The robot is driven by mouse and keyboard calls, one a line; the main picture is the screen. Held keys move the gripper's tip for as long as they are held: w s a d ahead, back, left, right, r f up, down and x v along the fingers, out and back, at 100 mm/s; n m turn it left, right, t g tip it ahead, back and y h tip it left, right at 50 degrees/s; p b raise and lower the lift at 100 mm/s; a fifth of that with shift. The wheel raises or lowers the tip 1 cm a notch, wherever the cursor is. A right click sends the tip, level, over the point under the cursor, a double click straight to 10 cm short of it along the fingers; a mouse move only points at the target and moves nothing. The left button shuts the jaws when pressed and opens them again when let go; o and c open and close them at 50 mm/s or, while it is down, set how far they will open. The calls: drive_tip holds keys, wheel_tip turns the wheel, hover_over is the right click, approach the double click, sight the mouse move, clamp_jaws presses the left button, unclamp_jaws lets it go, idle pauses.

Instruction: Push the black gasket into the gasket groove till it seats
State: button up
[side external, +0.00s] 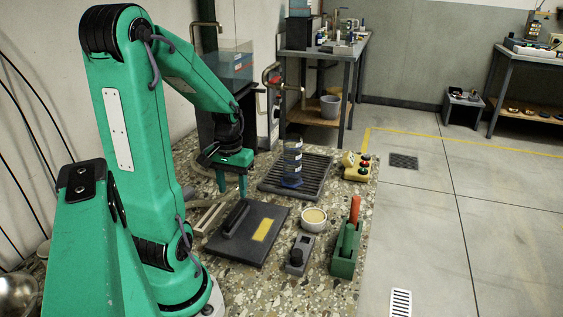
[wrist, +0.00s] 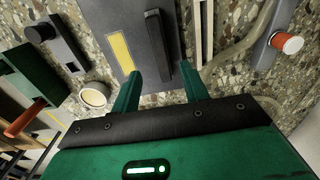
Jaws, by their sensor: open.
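My gripper (side external: 232,190) hangs with its fingers pointing down over the speckled bench, behind the dark flat plate (side external: 270,215). In the wrist view my gripper (wrist: 163,73) is open, its two green fingers apart with nothing between them. The dark plate (wrist: 128,15) shows beyond the fingertips, with a black bar handle and a yellow label on it. A pale narrow frame (side external: 206,218) lies left of the plate; it also shows in the wrist view (wrist: 209,30). I cannot make out the black gasket or its groove for certain.
A ribbed dark tray (side external: 268,186) holds a dark upright cylinder (side external: 292,160). A round cup (side external: 314,224), a grey block (side external: 297,257), a green holder with a red handle (side external: 343,262) and a yellow button box (side external: 355,172) stand right. A clear tank (side external: 236,64) stands behind.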

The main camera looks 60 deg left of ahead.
sight(236, 211)
clamp_jaws()
drive_tip(key=shift+w+a+r+n, duration=0.1)
drive_tip(key=shift+w+a+n, duration=0.05)
drive_tip(key=shift+n, duration=0.65)
drive_tip(key=shift+f, duration=0.2)
drive_tip(key=shift+f, duration=2.8)
